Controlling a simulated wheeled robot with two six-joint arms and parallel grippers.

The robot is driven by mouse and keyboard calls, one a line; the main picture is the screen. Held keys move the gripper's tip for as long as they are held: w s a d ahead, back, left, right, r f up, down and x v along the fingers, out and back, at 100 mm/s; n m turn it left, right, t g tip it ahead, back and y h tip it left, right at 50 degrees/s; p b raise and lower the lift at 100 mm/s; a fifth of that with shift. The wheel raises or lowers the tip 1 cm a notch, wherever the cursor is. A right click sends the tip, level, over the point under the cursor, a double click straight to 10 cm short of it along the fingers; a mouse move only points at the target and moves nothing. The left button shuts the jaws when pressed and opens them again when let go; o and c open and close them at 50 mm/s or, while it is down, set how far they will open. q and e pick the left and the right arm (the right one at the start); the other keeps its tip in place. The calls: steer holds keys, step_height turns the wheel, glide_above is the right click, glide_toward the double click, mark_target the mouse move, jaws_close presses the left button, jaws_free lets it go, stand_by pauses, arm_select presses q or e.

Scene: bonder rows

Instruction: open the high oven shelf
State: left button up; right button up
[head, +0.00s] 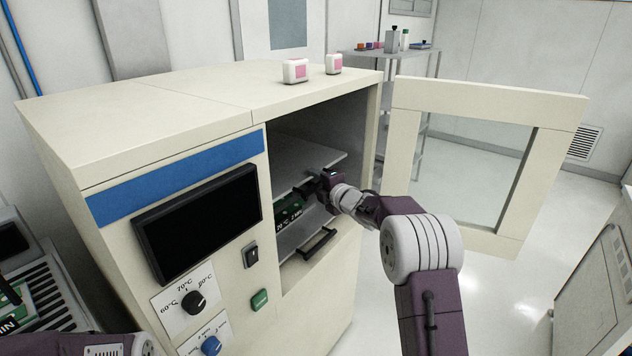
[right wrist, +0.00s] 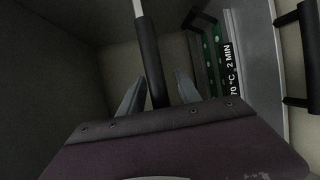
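The oven (head: 140,110) is a cream cabinet, and its windowed door (head: 490,105) stands wide open to the right. Inside, the high shelf (head: 325,158) is a grey plate. My right gripper (head: 322,187) is at the front of this shelf, inside the opening. In the right wrist view a dark handle bar (right wrist: 150,55) lies between the two fingers. The fingers look open around it, with a small gap on the right side. In the head view the gripper mostly hides this handle. My left gripper is out of view; only part of my left arm shows at the bottom left.
A green board labelled 70°C 2 MIN (head: 289,213) lies below the high shelf, and a lower black handle (head: 318,243) is under it. Two small white-and-pink blocks (head: 295,71) stand on the oven top.

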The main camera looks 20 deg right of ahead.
steer(key=shift+s, duration=0.1)
jaws_close()
steer(key=shift+f, duration=0.15)
